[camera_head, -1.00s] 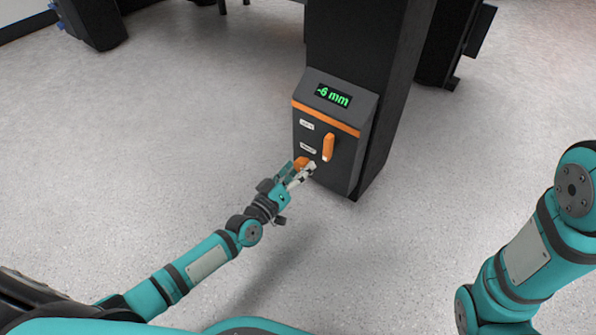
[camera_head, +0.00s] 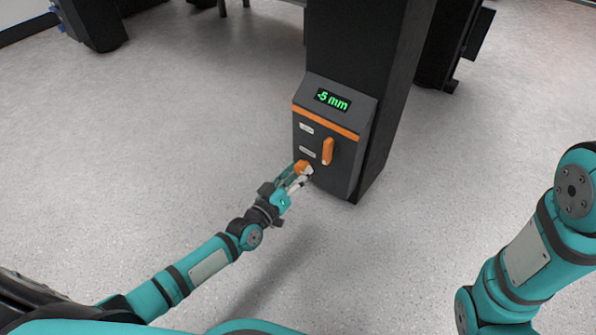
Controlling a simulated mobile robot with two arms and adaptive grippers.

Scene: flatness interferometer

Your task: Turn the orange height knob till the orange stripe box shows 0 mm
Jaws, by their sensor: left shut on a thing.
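The orange stripe box (camera_head: 331,181) is a dark box with an orange stripe across its front, fixed to a black column. Its display (camera_head: 333,100) reads -5 mm in green. An orange knob (camera_head: 301,166) sits low on the left of its front. My left gripper (camera_head: 303,175) is shut on this knob, and its fingers hide part of it. A second orange piece, an upright handle (camera_head: 328,150), stands to the right and higher; the left gripper is apart from it. My right arm shows at the right, but its gripper is out of view.
Two small pale labels, an upper one (camera_head: 306,128) and a lower one (camera_head: 308,151), sit on the box front. The black column (camera_head: 354,45) rises behind the box.

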